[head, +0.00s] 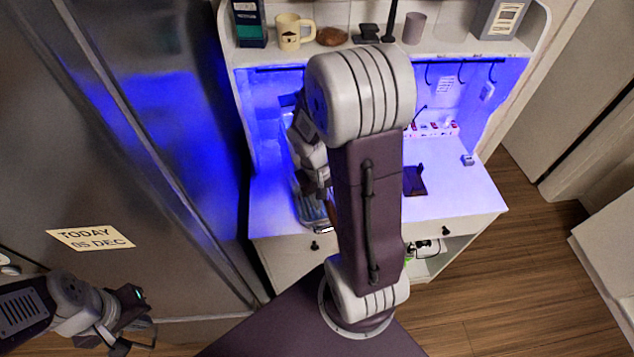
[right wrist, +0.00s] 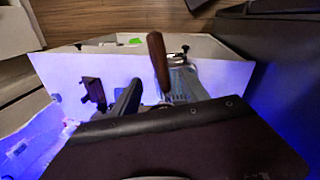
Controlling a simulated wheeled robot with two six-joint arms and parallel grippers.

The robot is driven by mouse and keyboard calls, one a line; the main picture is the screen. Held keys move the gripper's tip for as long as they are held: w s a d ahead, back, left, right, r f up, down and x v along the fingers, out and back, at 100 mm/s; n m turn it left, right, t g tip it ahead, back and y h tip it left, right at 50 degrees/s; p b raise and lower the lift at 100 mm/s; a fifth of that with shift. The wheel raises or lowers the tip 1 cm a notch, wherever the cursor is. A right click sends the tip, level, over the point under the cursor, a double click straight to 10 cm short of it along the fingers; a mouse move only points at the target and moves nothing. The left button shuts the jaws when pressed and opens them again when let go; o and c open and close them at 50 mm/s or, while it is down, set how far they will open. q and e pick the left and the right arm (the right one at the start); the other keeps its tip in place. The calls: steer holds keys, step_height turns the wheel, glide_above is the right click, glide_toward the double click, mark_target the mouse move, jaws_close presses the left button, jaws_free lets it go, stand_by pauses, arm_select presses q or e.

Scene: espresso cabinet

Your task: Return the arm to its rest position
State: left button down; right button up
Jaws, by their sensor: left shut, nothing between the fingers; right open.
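My right arm rises through the middle of the head view and bends over the cabinet. Its right gripper (head: 318,190) is open and low over the white counter (head: 460,197), partly hidden behind the arm. A ridged metallic thing (head: 314,213) is just below it near the counter's front edge; whether they touch cannot be told. In the right wrist view a brown handle (right wrist: 158,60) stands beside the metallic thing (right wrist: 185,82), and nothing shows held. My left gripper (head: 138,328) is shut and empty at the lower left, in front of the steel door.
A cream mug (head: 292,32), a grey cup (head: 414,28) and boxes stand on the upper shelf. A power strip (head: 432,129) and a dark stand (head: 415,180) are on the counter. The steel fridge (head: 130,150) closes off the left. Wooden floor (head: 520,260) is clear at the right.

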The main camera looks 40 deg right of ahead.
steer(key=s+a+f+n+t+y+b, duration=0.1)
steer(key=a+f+n+y+b, duration=0.1)
steer(key=a+f+b, duration=1.1)
steer(key=f+n+b, duration=0.1)
steer(key=b, duration=0.1)
steer(key=shift+a+f+t+b, duration=0.25)
steer(key=shift+t+b, duration=0.15)
steer(key=shift+a, duration=0.1)
